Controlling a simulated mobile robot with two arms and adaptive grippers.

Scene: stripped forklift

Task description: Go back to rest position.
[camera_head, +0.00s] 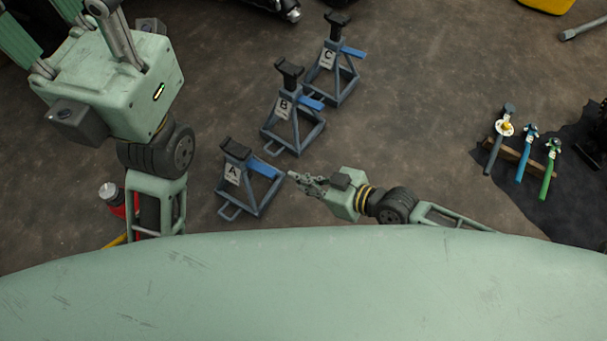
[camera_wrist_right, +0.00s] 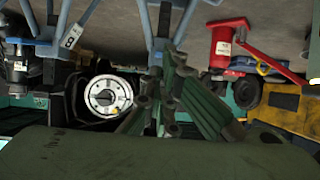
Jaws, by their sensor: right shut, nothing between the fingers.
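My right gripper (camera_head: 298,179) is shut and empty in the head view, beside the blue jack stand labelled A (camera_head: 250,181), at its right. I cannot tell whether they touch. Its fingers also show together in the middle of the right wrist view (camera_wrist_right: 160,75). My left gripper (camera_head: 45,28) is large at the top left of the head view. Its fingertips are cut off by the picture edge, so its opening is unclear.
Jack stands B (camera_head: 295,122) and C (camera_head: 333,73) stand behind A. A red bottle jack (camera_wrist_right: 225,47) shows in the wrist view. Floor right of C is clear.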

